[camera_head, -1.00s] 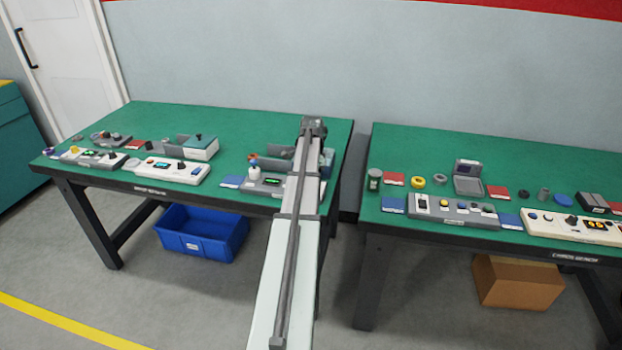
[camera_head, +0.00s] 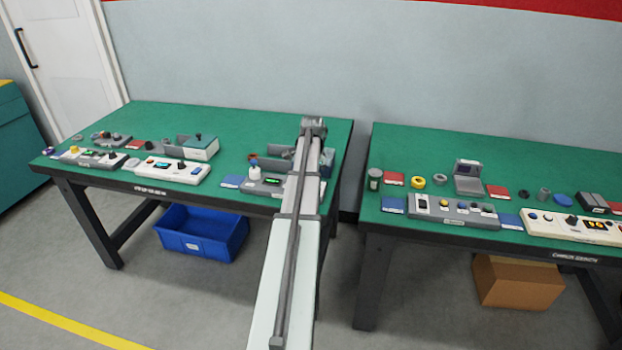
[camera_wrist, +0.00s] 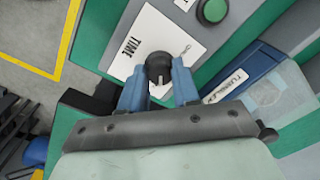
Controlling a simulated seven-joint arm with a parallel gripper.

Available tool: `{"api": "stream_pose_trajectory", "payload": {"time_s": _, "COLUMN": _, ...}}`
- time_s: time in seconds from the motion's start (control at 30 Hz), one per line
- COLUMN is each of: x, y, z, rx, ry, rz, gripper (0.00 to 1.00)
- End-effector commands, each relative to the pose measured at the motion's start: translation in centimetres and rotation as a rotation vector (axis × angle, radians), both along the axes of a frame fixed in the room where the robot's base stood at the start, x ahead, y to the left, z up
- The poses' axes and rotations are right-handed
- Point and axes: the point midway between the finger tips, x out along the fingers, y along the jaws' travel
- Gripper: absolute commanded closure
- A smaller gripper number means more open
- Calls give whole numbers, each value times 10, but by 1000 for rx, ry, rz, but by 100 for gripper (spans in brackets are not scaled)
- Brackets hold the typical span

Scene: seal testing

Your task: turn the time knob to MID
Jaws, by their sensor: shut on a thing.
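The time knob (camera_wrist: 157,66) is round and black with a pale pointer line, seen in the wrist view beside a white plate printed TIME (camera_wrist: 140,38). The pointer line lies toward the lower side of the knob in that view. A small grey mark shows on the plate near the knob. My gripper (camera_wrist: 159,80) has its two blue fingers on either side of the knob and is shut on it. In the head view my arm hides the knob and my fingers. Part of the grey panel (camera_head: 262,188) with a green display shows left of my arm.
A green round button (camera_wrist: 213,10) sits on the panel near the knob. The left green table (camera_head: 240,130) holds other panels; a second table (camera_head: 440,150) stands to the right across a gap.

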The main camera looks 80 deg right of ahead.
Motion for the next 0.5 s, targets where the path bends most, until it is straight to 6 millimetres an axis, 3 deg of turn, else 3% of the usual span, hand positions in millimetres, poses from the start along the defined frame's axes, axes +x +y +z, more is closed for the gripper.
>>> {"api": "stream_pose_trajectory", "payload": {"time_s": 0.5, "x": -1, "y": -1, "z": 0, "rx": 1, "ry": 0, "rz": 443, "gripper": 100}}
